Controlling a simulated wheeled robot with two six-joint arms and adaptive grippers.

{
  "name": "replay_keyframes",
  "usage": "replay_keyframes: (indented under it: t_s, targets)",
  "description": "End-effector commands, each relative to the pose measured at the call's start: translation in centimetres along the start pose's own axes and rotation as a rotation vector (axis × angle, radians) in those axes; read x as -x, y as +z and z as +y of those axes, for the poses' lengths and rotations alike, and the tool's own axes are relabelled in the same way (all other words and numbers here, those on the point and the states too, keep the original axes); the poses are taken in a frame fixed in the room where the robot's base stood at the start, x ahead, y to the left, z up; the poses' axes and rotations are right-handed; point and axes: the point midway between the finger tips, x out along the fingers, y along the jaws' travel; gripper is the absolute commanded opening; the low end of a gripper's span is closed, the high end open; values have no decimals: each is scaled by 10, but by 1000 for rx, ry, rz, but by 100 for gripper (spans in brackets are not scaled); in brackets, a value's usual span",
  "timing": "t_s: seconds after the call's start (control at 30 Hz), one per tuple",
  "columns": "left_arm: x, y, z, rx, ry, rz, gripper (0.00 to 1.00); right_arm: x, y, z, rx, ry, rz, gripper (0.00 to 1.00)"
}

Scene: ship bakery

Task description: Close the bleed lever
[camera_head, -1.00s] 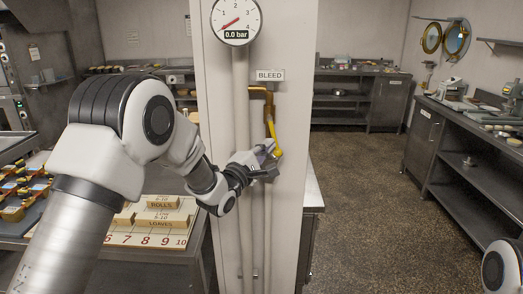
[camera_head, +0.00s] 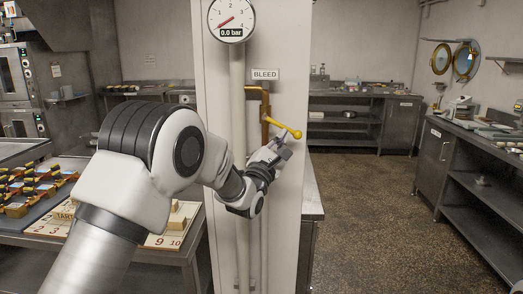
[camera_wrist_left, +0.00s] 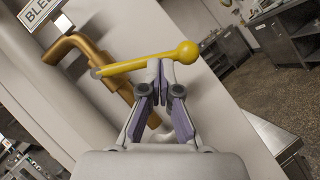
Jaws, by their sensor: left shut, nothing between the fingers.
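The yellow bleed lever (camera_head: 283,128) with its round knob (camera_head: 297,134) sticks out to the right from the brass pipe (camera_head: 265,102), sloping slightly down, under the BLEED sign (camera_head: 265,74). The lever also shows in the left wrist view (camera_wrist_left: 140,63), lying across the picture. My left gripper (camera_head: 284,136) is just below the lever. In the left wrist view its fingertips (camera_wrist_left: 160,66) come together, empty, at the lever's lower side near the knob; whether they touch it I cannot tell. My right gripper is out of view.
A pressure gauge (camera_head: 232,19) above reads 0.0 bar. The pipes run down a white column (camera_head: 290,200). A table with a numbered board (camera_head: 160,241) and goods stands at left. Dark counters line the back and right. The floor (camera_head: 370,215) between is clear.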

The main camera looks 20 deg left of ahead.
Motion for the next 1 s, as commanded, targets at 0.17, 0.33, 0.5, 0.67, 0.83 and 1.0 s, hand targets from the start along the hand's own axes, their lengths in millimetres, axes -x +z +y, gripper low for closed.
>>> replay_keyframes:
  t_s: [0.17, 0.33, 0.5, 0.67, 0.83, 1.0]
  targets:
    - [-6, 10, -1, -1, 0, -3, 0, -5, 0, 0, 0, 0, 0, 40]
    - [-11, 17, 1, -1, -1, -2, 0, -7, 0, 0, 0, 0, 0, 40]
    - [-14, 21, 2, -1, 0, -2, 0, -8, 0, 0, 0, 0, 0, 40]
    - [-16, 23, 3, -1, -1, -1, 0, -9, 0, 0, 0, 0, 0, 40]
    - [-16, 24, 4, -1, 0, -1, 0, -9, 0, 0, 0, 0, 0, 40]
    - [-16, 24, 4, -1, 0, -1, 0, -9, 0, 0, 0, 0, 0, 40]
